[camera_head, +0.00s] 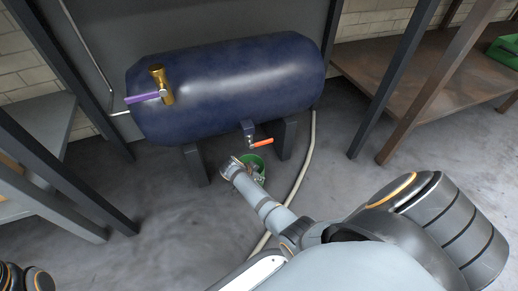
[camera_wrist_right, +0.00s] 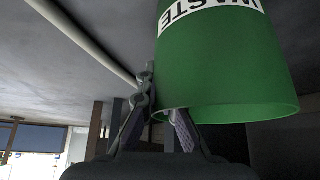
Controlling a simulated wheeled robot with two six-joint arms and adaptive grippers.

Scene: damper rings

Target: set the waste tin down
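The green waste tin (camera_head: 258,161) is below the tank's drain valve in the head view, partly hidden by my right gripper (camera_head: 232,170). In the right wrist view the tin (camera_wrist_right: 230,75) fills the upper right, with its WASTE label upside down in the picture. My right gripper (camera_wrist_right: 163,95) is at the tin's wall, with one finger outside it and the other passing behind the rim. It appears closed on that wall. I cannot tell whether the tin's base touches the floor. My left gripper is out of view.
A dark blue tank (camera_head: 230,85) stands on legs, with an orange-handled valve (camera_head: 262,143) beneath. A pale pipe (camera_head: 303,175) runs along the floor right of the tin. Shelves stand at left (camera_head: 45,125) and right (camera_head: 420,75). The floor left of the tin is clear.

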